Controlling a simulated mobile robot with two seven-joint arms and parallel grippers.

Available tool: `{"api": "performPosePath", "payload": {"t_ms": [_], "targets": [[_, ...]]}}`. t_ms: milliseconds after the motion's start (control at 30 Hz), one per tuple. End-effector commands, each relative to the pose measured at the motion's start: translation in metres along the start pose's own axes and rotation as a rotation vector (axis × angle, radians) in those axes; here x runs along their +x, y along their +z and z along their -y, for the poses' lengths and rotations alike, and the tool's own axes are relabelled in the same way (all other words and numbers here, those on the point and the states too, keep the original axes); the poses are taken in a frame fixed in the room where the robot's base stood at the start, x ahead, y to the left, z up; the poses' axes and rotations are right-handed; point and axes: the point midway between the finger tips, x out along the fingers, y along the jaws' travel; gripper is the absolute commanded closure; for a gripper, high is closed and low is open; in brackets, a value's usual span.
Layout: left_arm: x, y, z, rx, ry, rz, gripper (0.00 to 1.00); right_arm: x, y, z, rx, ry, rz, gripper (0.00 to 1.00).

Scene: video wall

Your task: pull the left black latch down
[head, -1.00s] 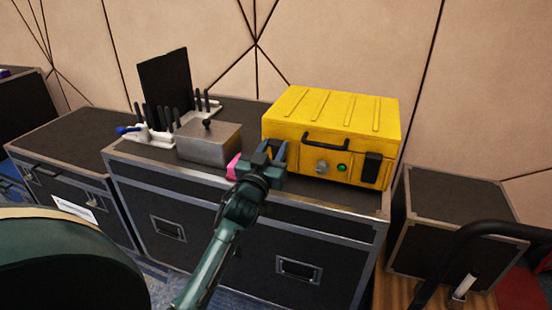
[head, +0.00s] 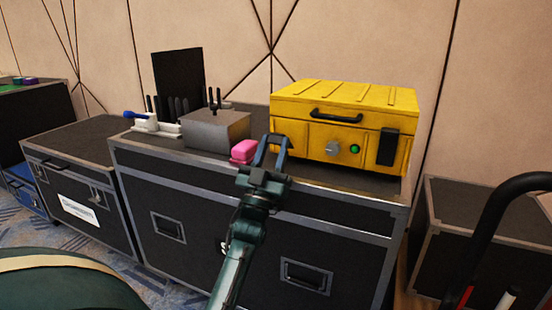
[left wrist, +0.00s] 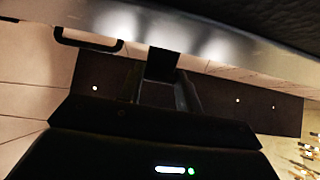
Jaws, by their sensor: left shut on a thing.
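The yellow case (head: 335,112) stands on a black road case, its front toward me. Its right black latch (head: 385,147) is in plain view. The left black latch is mostly hidden behind my fingers in the head view. In the left wrist view a dark block, which looks like the left black latch (left wrist: 163,63), sits between my fingertips. My left gripper (head: 275,140) is at the case's left front and shut on that latch. It also shows in the left wrist view (left wrist: 160,85). My right gripper is not in view.
A pink block (head: 243,151) lies just left of my fingers. A grey metal box (head: 215,131) and a white tool rack (head: 150,124) stand further left. The case's black carry handle (head: 336,116) is right of my gripper. The black road case (head: 200,205) is below my gripper.

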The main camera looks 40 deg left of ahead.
Motion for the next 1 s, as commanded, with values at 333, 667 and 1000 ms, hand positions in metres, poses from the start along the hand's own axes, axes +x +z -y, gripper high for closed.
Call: {"api": "performPosePath", "payload": {"t_ms": [333, 667, 1000], "targets": [[-0.018, 0.012, 0.000, 0.001, 0.001, 0.022, 1.00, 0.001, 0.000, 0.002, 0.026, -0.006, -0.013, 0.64], [-0.023, 0.017, 0.000, 0.000, 0.000, 0.031, 1.00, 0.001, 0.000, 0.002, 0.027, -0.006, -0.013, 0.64], [-0.023, 0.018, -0.001, 0.000, 0.001, 0.032, 1.00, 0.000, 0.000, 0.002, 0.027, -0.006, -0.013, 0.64]]}}
